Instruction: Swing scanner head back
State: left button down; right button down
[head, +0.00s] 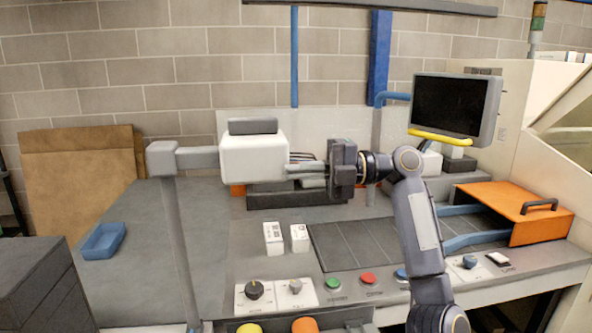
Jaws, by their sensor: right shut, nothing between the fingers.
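The scanner head (253,158) is a white rounded box with a dark grey block on top. It hangs on a short grey arm (198,157) that runs left to the top of a grey post (176,235). My right gripper (293,169) comes in from the right, with its fingers pointing left at the right side of the head. The fingers are shut with nothing between them. Their tips are at or very close to the head's right face; I cannot tell whether they touch it. My left gripper is not in view.
A monitor (448,106) with a yellow handle stands behind my right arm. An orange cover (536,211) sits at the right. Two white boxes (274,238), knobs and buttons (333,284) line the front. A blue tray (103,241) lies left of the post, with clear grey surface around it.

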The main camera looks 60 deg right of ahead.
jog(key=shift+w+d+r+h, duration=0.1)
jog(key=shift+d+h, duration=0.2)
jog(key=shift+d, duration=0.2)
jog(key=v, duration=0.7)
jog(key=shift+s, duration=0.35)
jog(key=shift+a, duration=0.15)
